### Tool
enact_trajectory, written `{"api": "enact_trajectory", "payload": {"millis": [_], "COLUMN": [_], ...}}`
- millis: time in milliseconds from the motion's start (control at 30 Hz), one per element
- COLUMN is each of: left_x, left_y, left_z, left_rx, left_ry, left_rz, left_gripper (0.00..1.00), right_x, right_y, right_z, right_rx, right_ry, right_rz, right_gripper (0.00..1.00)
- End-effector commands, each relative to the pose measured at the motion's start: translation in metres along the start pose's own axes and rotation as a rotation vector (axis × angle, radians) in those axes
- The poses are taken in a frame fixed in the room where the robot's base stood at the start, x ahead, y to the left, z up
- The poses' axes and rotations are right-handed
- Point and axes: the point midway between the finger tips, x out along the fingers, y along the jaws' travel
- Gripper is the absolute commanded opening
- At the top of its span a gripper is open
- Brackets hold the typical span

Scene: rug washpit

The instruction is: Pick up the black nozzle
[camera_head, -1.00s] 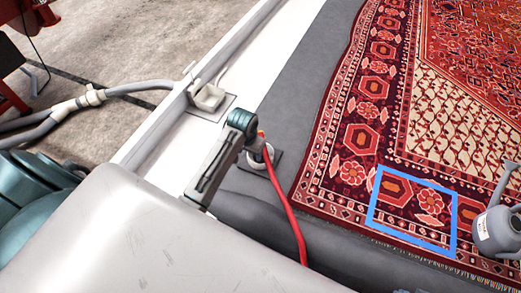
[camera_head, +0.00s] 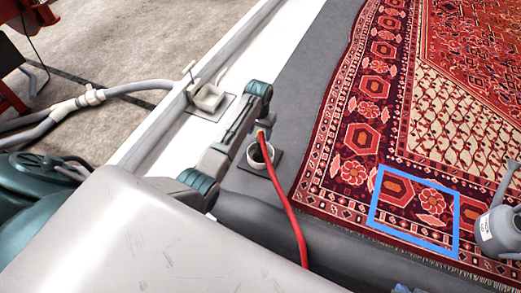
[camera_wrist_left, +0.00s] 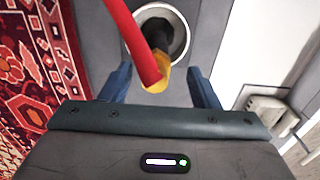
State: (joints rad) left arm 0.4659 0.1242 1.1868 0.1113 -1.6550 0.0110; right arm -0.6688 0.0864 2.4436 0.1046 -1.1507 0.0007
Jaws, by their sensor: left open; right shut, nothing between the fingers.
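The black nozzle (camera_wrist_left: 157,35) stands in a round pale holder cup (camera_wrist_left: 178,28) in the left wrist view. A yellow collar (camera_wrist_left: 158,78) and a red hose (camera_wrist_left: 138,45) join its near end and hide part of it. My left gripper (camera_wrist_left: 160,70) is open, with its blue fingers on either side of the collar and nothing clamped. In the head view the cup (camera_head: 248,160) sits beside my left arm, and the red hose (camera_head: 286,205) runs down from it. My left fingers cannot be made out there. My right gripper is not in view.
A patterned rug (camera_head: 360,135) with a blue square frame (camera_head: 413,239) lies to the right, by a grey watering can (camera_head: 495,230). A pale box-shaped fitting (camera_head: 207,98) stands on the white strip. A grey pipe (camera_head: 140,86) lies at the left.

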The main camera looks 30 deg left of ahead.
Motion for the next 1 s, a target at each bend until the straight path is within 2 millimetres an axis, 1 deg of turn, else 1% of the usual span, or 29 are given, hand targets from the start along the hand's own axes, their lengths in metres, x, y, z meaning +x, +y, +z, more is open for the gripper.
{"api": "enact_trajectory", "payload": {"millis": [33,100,233,333,533,567,600,667,700,800,1000], "left_x": [0.011,0.023,0.038,0.043,0.043,0.043,0.043,0.043,0.043,0.043,0.042], "left_y": [0.003,0.006,0.006,0.006,0.006,0.006,0.006,0.006,0.006,0.006,0.005], "left_z": [0.001,0.002,0.002,0.002,0.002,0.002,0.002,0.002,0.002,0.002,0.001], "left_rx": [0.001,0.001,0.0,0.0,0.001,0.001,0.0,0.0,0.0,0.0,0.0], "left_ry": [-0.003,-0.003,-0.002,-0.002,-0.001,-0.001,-0.001,-0.001,0.0,0.0,0.001], "left_rz": [0.001,0.001,0.0,0.0,0.0,0.0,0.0,0.0,0.0,0.0,0.0], "left_gripper": [0.56,0.56,0.56,0.56,0.56,0.54,0.46,0.34,0.26,0.07,0.07], "right_x": [0.004,0.007,0.01,0.011,0.01,0.01,0.01,0.01,0.01,0.01,0.01], "right_y": [-0.001,-0.003,-0.006,-0.007,-0.007,-0.007,-0.007,-0.007,-0.007,-0.007,-0.007], "right_z": [0.002,0.002,0.001,0.0,-0.001,-0.001,-0.001,-0.001,-0.001,-0.001,-0.001], "right_rx": [0.005,0.013,0.024,0.029,0.029,0.029,0.029,0.029,0.029,0.029,0.029], "right_ry": [0.012,0.037,0.075,0.09,0.092,0.092,0.092,0.092,0.092,0.092,0.092], "right_rz": [-0.006,-0.014,-0.025,-0.03,-0.031,-0.03,-0.03,-0.03,-0.03,-0.03,-0.03], "right_gripper": [0.0,0.0,0.0,0.0,0.0,0.0,0.0,0.0,0.0,0.0,0.0]}}
